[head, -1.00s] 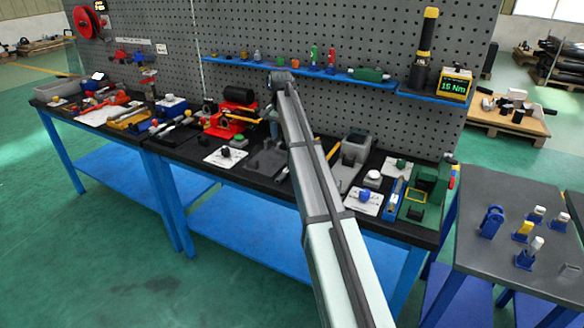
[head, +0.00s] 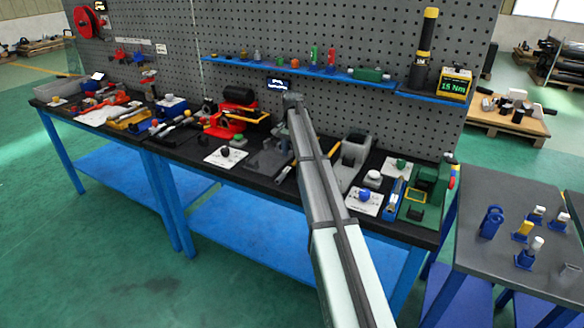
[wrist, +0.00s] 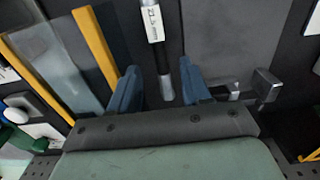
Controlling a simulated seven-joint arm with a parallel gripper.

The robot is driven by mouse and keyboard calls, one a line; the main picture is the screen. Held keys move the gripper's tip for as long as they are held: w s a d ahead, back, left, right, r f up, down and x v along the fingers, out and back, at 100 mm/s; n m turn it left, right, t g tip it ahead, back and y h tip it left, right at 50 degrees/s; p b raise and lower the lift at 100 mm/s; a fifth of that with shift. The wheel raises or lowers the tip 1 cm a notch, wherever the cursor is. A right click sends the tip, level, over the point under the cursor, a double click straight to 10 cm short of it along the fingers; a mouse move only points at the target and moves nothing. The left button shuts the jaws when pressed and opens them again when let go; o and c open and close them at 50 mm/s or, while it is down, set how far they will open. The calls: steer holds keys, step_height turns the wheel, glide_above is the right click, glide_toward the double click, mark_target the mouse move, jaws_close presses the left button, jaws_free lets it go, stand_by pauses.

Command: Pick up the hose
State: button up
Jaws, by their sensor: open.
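In the wrist view, a dark, slim, rod-like piece with a white printed label and a silvery end (wrist: 157,50) looks like the hose, though I cannot be sure. It lies on a dark surface and points down toward my gripper (wrist: 158,78). My gripper's two blue fingers stand apart, one on each side of the silvery end, and hold nothing. Whether they touch it cannot be told.
Two yellow bars (wrist: 95,45) lie left of the fingers. A grey metal block (wrist: 266,86) is close on the right. In the head view, a red device (head: 228,120) and a grey stand (head: 352,150) flank my arm, with a pegboard (head: 330,40) behind.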

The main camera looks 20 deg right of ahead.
mark_target(290, 168)
steer(key=shift+s+a+f, duration=0.15)
steer(key=shift+f, duration=2.4)
steer(key=shift+c, duration=0.3)
jaws_close()
